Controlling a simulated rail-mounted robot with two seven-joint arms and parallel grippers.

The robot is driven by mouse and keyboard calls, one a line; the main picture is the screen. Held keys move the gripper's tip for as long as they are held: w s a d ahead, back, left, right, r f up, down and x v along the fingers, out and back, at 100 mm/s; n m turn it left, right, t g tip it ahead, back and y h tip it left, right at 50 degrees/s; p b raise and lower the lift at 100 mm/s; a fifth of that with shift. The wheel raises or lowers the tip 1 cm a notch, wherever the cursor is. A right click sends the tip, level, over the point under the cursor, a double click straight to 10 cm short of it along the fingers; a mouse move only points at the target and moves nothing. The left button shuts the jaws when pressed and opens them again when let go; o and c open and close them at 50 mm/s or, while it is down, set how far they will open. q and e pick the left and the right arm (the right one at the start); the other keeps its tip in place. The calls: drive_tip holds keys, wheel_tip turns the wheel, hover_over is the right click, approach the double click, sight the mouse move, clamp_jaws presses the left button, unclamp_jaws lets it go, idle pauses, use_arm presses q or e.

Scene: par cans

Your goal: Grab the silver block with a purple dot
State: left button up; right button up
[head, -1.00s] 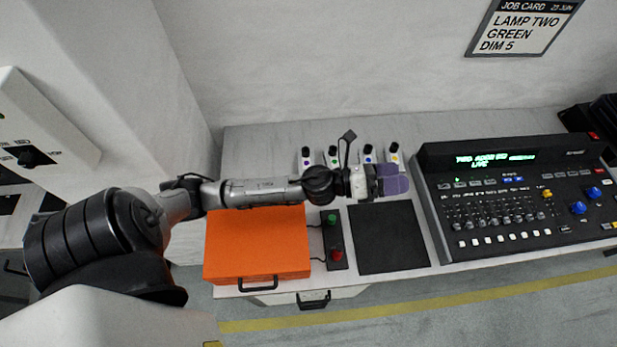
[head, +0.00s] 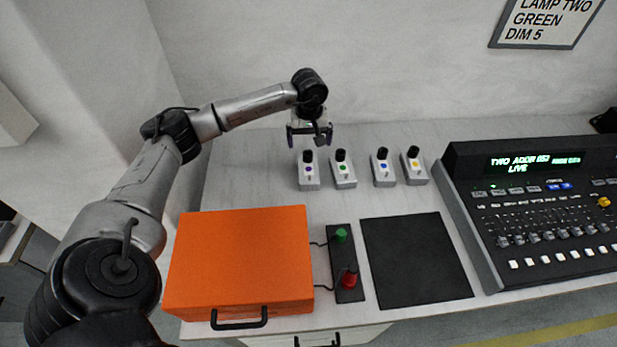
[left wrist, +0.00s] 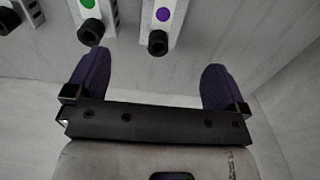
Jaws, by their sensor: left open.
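The silver block with a purple dot (head: 308,178) stands at the left end of a row of similar blocks. It is upright with a black knob on top. My left gripper (head: 309,138) is open and empty, hanging over or just behind this block's knob; I see no contact. In the left wrist view the purple-dot block (left wrist: 174,22) appears at the top, roughly centred between my spread purple fingers (left wrist: 156,66) and beyond their tips. My right gripper is not in view.
Green-dot (head: 344,180), blue-dot (head: 383,178) and yellow-dot (head: 415,176) blocks stand to the right. An orange case (head: 240,260), a button box (head: 346,265), a black mat (head: 415,258) and a lighting console (head: 540,210) are on the table. The wall is close behind.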

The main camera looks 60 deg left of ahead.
sight(309, 169)
use_arm(q)
wheel_tip(309, 169, down, 8)
drive_tip(key=shift+s+r+b, duration=0.1)
drive_tip(key=shift+b, duration=0.6)
drive_tip(key=shift+s+d+f+b, duration=0.15)
drive_tip(key=shift+f+b, duration=0.6)
drive_tip(key=shift+f, duration=1.95)
drive_tip(key=shift+r, duration=0.1)
drive_tip(key=c, duration=1.4)
